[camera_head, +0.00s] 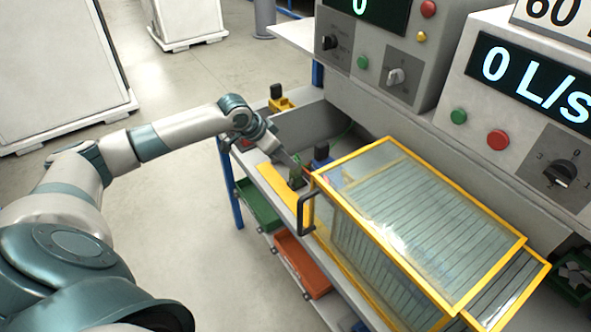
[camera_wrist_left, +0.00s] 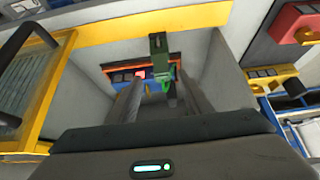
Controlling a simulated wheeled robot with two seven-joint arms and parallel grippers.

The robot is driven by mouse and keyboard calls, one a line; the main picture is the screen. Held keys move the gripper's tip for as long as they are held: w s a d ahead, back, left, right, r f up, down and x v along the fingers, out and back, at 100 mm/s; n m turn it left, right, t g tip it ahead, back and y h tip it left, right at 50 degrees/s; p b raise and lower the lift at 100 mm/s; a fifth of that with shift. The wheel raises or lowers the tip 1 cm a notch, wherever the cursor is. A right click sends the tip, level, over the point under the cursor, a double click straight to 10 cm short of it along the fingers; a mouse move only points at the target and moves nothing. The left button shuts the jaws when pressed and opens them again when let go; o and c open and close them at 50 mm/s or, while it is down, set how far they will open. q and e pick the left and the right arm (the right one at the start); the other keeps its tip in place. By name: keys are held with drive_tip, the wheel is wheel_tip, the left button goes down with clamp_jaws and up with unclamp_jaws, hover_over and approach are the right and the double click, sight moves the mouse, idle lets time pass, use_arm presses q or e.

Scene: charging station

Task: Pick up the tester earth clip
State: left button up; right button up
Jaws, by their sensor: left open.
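The earth clip appears to be the small green clip (camera_wrist_left: 161,68) in the left wrist view, with a dark green block-like upper end and a brighter green part lower down. It also shows as a small dark green piece (camera_head: 295,175) by the yellow front edge in the head view. My left gripper (camera_wrist_left: 158,84) is open, one finger on each side of the clip's lower part. I cannot tell whether either finger touches it. In the head view my left gripper (camera_head: 293,160) is small and partly hidden at the clip. My right gripper is not in view.
A clear guard with a yellow frame (camera_head: 418,220) and black handle (camera_head: 305,208) stands close to the right of the clip. A blue item (camera_head: 321,154) lies behind it. Grey walls (camera_wrist_left: 215,85) flank the fingers. Green (camera_head: 258,204) and orange (camera_head: 300,262) bins sit below.

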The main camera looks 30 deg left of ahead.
sight(300, 168)
use_arm(q)
drive_tip(key=p+x, duration=0.1)
drive_tip(key=x, duration=0.4)
drive_tip(key=shift+w, duration=0.1)
drive_tip(key=shift+w+d+f, duration=0.1)
drive_tip(key=shift+w+f, duration=0.05)
drive_tip(key=shift+f, duration=0.3)
drive_tip(key=shift+w+p, duration=0.1)
drive_tip(key=shift+p, duration=0.3)
drive_tip(key=shift+w+d+f+p, duration=0.15)
drive_tip(key=shift+w+f+p, duration=0.3)
drive_tip(key=shift+p, duration=0.05)
drive_tip(key=p+x, duration=0.1)
drive_tip(key=x, duration=0.1)
drive_tip(key=shift+w+f, duration=0.25)
drive_tip(key=shift+w+d+f, duration=0.1)
drive_tip(key=shift+w+f, duration=0.15)
drive_tip(key=shift+f, duration=0.2)
